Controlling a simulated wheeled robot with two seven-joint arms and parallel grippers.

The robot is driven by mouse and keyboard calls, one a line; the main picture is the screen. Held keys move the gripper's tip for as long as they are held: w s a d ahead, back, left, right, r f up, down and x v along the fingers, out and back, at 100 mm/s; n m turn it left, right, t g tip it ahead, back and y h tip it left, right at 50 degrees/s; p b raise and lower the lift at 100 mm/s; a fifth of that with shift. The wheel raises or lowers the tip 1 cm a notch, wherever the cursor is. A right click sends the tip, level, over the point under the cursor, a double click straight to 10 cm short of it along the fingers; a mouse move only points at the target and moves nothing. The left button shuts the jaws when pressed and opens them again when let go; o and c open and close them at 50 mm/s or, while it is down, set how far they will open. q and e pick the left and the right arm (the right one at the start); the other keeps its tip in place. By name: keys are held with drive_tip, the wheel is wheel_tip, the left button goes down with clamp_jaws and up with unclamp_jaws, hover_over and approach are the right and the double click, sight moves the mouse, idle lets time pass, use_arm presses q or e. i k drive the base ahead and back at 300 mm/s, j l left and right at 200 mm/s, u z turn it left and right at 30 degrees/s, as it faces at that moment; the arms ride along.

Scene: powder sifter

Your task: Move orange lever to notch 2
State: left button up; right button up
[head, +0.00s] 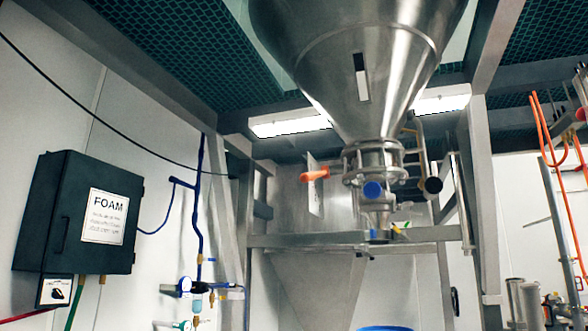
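The orange lever (314,176) sticks out to the left from the valve (374,165) under the large steel hopper (365,70). It lies roughly level. A thin pale plate (314,200) stands upright right by the lever; its notches are too small to make out, so I cannot tell which notch the lever is at. Neither of my grippers shows in the head view.
A steel frame with a crossbeam (300,241) stands below and around the hopper. A black FOAM box (80,213) hangs on the left wall, with hoses below it. Orange hoses (556,165) and pipes are at right. A blue rim (384,329) shows at the bottom.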

sight(325, 173)
drive_tip(key=i+l+u, duration=0.1)
drive_tip(key=i, duration=1.2)
